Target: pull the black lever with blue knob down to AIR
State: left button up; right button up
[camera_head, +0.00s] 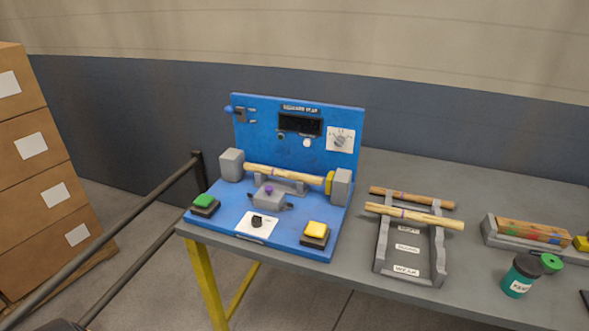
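The black lever (240,114) with a blue knob (229,109) is at the upper left of the upright blue panel (300,150). The knob sticks out to the left past the panel's edge and sits near the upper of two small labels beside the lever. The label text is too small to read. Neither of my grippers shows in the head view, and nothing is touching the lever.
A turned wood piece (284,174) lies between two grey blocks on the blue base. Green (203,201) and yellow (315,230) buttons flank its front. A grey rack (440,260) holds wood pieces to the right. Dark rails (130,225) and stacked boxes (35,200) stand left.

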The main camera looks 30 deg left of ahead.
aim_at(229, 109)
jog(key=u, duration=1.45)
